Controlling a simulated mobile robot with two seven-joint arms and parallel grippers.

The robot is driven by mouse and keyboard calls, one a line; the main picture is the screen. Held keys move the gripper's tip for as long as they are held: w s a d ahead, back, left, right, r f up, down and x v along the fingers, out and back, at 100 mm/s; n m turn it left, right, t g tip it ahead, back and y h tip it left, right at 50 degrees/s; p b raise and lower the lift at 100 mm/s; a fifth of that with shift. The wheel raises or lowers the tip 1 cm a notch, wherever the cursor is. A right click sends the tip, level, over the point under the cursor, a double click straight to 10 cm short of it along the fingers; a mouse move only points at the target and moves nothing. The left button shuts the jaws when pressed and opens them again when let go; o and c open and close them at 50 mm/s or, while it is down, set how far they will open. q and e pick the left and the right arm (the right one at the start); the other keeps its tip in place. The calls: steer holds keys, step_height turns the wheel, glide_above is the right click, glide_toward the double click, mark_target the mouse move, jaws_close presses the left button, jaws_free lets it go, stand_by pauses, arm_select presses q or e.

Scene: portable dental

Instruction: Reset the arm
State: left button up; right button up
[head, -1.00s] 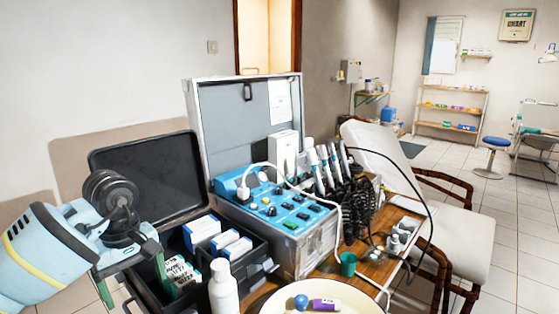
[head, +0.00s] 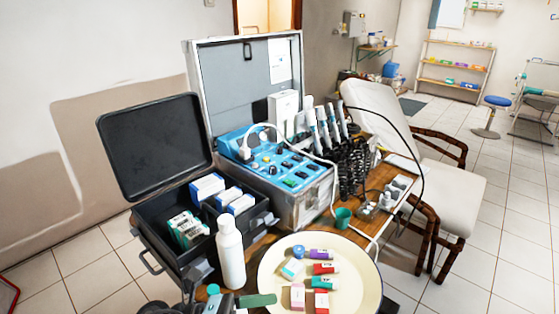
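The dark and green end of an arm, which looks like my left gripper (head: 235,300), shows at the bottom edge. It is left of the cream plate (head: 270,275) and in front of the white bottle (head: 230,255). Most of the arm is cut off by the frame, and I cannot tell how far its fingers are apart. No held object can be made out.
The plate holds several small coloured tubes and blocks. An open black case (head: 160,225) with boxes stands at left. A dental unit (head: 310,200) with cords and a green cup (head: 343,218) stand on the wooden table.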

arm_select(q)
steer(key=s+a+f+n+t+y+p, duration=0.1)
steer(key=s+a+f+n+t+y, duration=0.25)
steer(key=n, duration=0.75)
steer(key=s+a+f+n+t+y+p, duration=0.1)
steer(key=a+f+n+t+y, duration=0.25)
steer(key=n+t, duration=0.45)
steer(key=s+a+f+n+t+y+p, duration=0.1)
steer(key=s+a+f+n+t+y, duration=0.25)
steer(key=n, duration=0.95)
steer(key=s+a+f+n+g+y+p, duration=0.1)
steer(key=s+a+f+n+g+y, duration=0.2)
steer(key=s, duration=0.5)
steer(key=s+a+f+n+g+y, duration=0.3)
steer(key=s+f+n+g, duration=0.2)
steer(key=s+f+n, duration=0.2)
steer(key=shift+s+a+f+n+p, duration=0.35)
steer(key=shift+s+n, duration=0.6)
steer(key=shift+n, duration=0.25)
arm_select(e)
steer(key=w+r+t, duration=0.1)
steer(key=w+r, duration=0.2)
steer(key=r, duration=0.3)
steer(key=shift+w+d+r, duration=0.2)
steer(key=shift+w+d, duration=0.05)
steer(key=shift+w, duration=0.15)
